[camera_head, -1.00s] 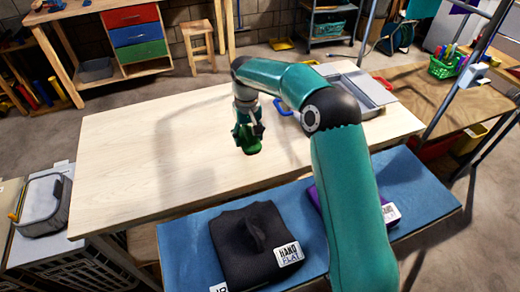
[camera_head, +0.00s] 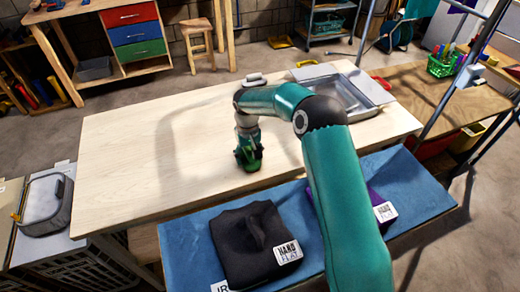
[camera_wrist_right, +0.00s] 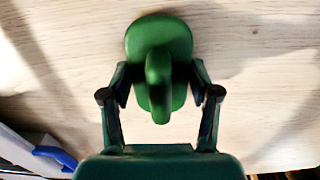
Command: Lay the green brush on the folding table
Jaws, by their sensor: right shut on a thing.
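The green brush (camera_wrist_right: 160,42) is between the fingers of my right gripper (camera_wrist_right: 160,95), which is shut on its handle. In the head view the right gripper (camera_head: 249,157) is over the front middle of the folding table (camera_head: 130,150), with the brush (camera_head: 249,165) below it, low at the tabletop. I cannot tell whether the brush touches the wood. My left gripper is not in view.
A grey tray-like box (camera_head: 345,92) stands at the table's right end. In front, a blue-covered bench (camera_head: 420,185) carries a dark folded garment (camera_head: 250,240) and a purple one (camera_head: 365,205). The table's left half is clear.

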